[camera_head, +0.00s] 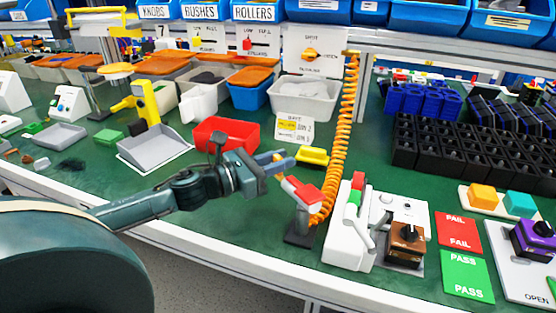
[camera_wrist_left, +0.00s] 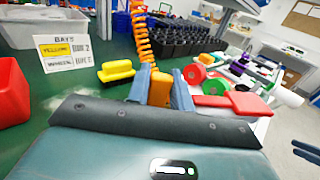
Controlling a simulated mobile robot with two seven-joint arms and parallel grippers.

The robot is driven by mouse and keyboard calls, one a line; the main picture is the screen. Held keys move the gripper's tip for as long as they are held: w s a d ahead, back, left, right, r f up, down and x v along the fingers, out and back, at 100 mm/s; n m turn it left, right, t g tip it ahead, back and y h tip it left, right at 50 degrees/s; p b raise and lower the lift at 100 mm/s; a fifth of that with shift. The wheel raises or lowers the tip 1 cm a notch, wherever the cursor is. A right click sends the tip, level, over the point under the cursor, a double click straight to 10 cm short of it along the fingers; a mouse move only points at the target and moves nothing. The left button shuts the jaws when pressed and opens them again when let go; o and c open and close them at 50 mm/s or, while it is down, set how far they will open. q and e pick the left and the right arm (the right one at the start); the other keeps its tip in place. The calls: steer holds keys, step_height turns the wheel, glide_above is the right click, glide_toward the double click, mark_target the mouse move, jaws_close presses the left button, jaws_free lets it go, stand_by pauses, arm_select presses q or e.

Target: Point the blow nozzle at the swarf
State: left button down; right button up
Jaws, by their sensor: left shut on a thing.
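My left gripper (camera_head: 276,163) is shut on the orange body of what looks like the blow nozzle (camera_head: 302,190), which has red and white parts. In the left wrist view the orange body (camera_wrist_left: 160,88) sits between the two blue-grey fingers. An orange coiled hose (camera_head: 347,130) hangs down beside the nozzle from a post. A dark stand (camera_head: 300,234) is just below the nozzle; I cannot tell whether they touch. A dark, fuzzy patch that looks like swarf (camera_head: 68,166) lies on the green bench at far left, well away from the gripper.
A white machine with a red and green part (camera_head: 345,235) stands right of the nozzle. A red bin (camera_head: 225,137), a grey scoop tray (camera_head: 155,150) and a yellow block (camera_head: 313,156) stand around the arm. Green bench is clear between the tray and the swarf.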

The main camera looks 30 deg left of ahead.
arm_select(q)
steer(key=shift+s, duration=0.1)
arm_select(e)
steer(key=shift+r, duration=0.1)
arm_select(q)
steer(key=shift+s+r+n+y+p, duration=0.1)
steer(key=shift+s+n+y+p, duration=0.2)
steer(key=shift+y+p, duration=0.15)
steer(key=s+n+t+y+p, duration=0.1)
steer(key=y, duration=0.1)
steer(key=s+n+y+p, duration=0.1)
steer(key=n+y+p, duration=0.1)
steer(key=y, duration=0.1)
steer(key=shift+s+a+t, duration=0.4)
steer(key=shift+s+a+n+y, duration=0.1)
steer(key=shift+s+n+y, duration=0.15)
steer(key=shift+n+y, duration=0.4)
arm_select(e)
steer(key=shift+w+a+f+g, duration=0.4)
steer(key=shift+a+f+g, duration=0.15)
steer(key=shift+a+g, duration=0.3)
arm_select(q)
steer(key=c, duration=1.2)
jaws_free()
steer(key=shift+c, duration=0.2)
